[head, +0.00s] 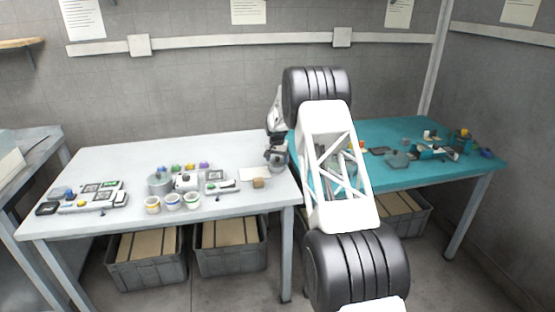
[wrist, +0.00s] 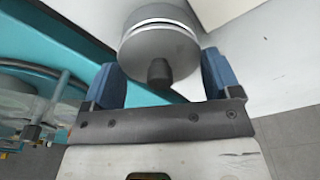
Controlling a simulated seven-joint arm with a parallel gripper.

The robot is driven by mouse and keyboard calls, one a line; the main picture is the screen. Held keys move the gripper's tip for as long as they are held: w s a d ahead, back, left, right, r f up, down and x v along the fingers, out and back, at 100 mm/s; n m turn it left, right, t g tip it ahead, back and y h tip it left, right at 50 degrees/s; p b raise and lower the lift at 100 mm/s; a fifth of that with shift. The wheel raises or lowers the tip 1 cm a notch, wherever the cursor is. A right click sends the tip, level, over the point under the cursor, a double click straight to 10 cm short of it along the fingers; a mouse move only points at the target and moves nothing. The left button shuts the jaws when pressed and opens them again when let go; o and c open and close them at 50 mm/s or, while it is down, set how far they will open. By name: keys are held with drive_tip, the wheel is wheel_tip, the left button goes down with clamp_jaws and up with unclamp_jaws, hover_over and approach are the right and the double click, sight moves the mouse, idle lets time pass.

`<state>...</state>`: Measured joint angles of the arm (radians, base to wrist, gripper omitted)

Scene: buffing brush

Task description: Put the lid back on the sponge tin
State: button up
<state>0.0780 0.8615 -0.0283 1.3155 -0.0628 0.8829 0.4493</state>
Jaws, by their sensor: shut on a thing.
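My gripper (wrist: 161,66) has its two blue fingers on either side of a round grey lid (wrist: 150,48) with a dark knob (wrist: 159,72) facing the wrist camera. It is shut on the lid. A pale ring runs around the grey piece, with more grey beyond it; I cannot tell whether that is the lid's own side or a tin under it. In the head view my gripper (head: 277,158) is over the right end of the white table, by the seam with the teal table. The sponge tin may be the grey round can (head: 160,184) mid-table; its top is too small to read.
The white table (head: 125,162) holds several small pots (head: 172,202), coloured knobs and device boxes (head: 217,183). The teal table (head: 430,172) on the right carries small tools. The back of the white table is clear.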

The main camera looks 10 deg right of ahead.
idle(0.3)
drive_tip(key=o, duration=0.8)
drive_tip(key=shift+r, duration=0.15)
drive_tip(key=shift+r, duration=3.35)
clamp_jaws()
